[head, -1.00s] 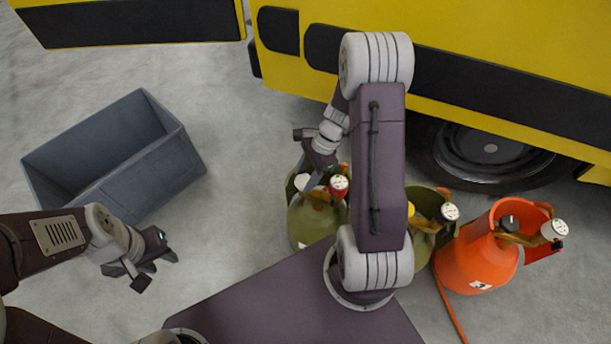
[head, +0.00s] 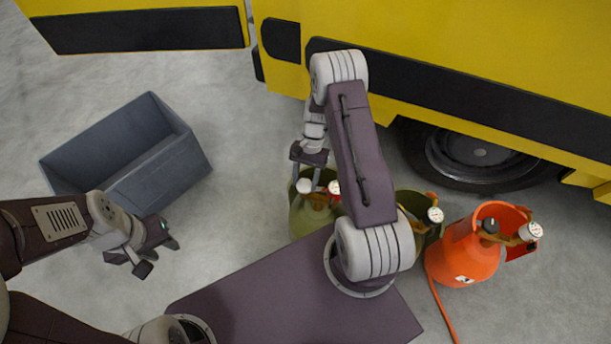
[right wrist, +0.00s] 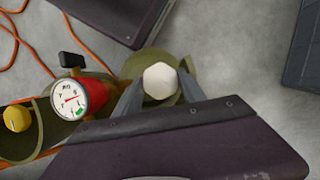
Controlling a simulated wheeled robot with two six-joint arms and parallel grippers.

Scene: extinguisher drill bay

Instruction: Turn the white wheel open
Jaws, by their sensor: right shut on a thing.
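The white wheel (head: 304,186) sits on top of the left olive cylinder (head: 312,218), beside a red-rimmed gauge (head: 334,190). In the right wrist view the faceted white wheel (right wrist: 160,81) lies between the two grey fingers of my right gripper (right wrist: 160,92), which is shut on it. The gauge (right wrist: 82,98) shows to its left there. In the head view my right gripper (head: 306,175) points down at the wheel, its fingertips hard to make out. My left gripper (head: 157,257) is open and empty over the floor at left.
A second olive cylinder (head: 426,236) stands partly behind my right arm; a yellow knob (right wrist: 17,118) shows in the wrist view. An orange cylinder (head: 466,257) with a black knob stands right. A grey bin (head: 165,172) is at left, a yellow vehicle (head: 450,45) behind.

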